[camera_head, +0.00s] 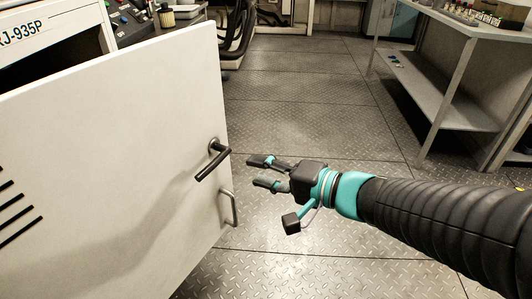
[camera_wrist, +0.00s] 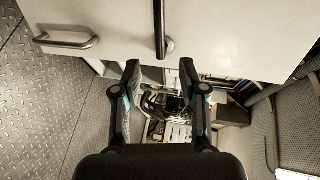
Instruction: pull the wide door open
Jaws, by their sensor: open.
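The wide white door (camera_head: 130,150) fills the left of the head view and stands out at an angle from the cabinet, partly open. It carries a dark lever handle (camera_head: 212,165) near its free edge and a metal pull bar (camera_head: 233,208) lower down. My gripper (camera_head: 260,172) is open and empty, just right of the lever and apart from it. In the wrist view, the door (camera_wrist: 225,30) lies across the top, with the lever (camera_wrist: 160,28) and the pull bar (camera_wrist: 65,42). My open fingertips (camera_wrist: 160,68) are at the door's edge, below the lever's base.
The cabinet (camera_head: 55,35) behind the door bears a label and shows a dark opening. A metal shelf table (camera_head: 440,100) stands at the right back. The patterned metal floor (camera_head: 310,100) between is clear. The wrist view shows cluttered equipment (camera_wrist: 170,105) past the door's edge.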

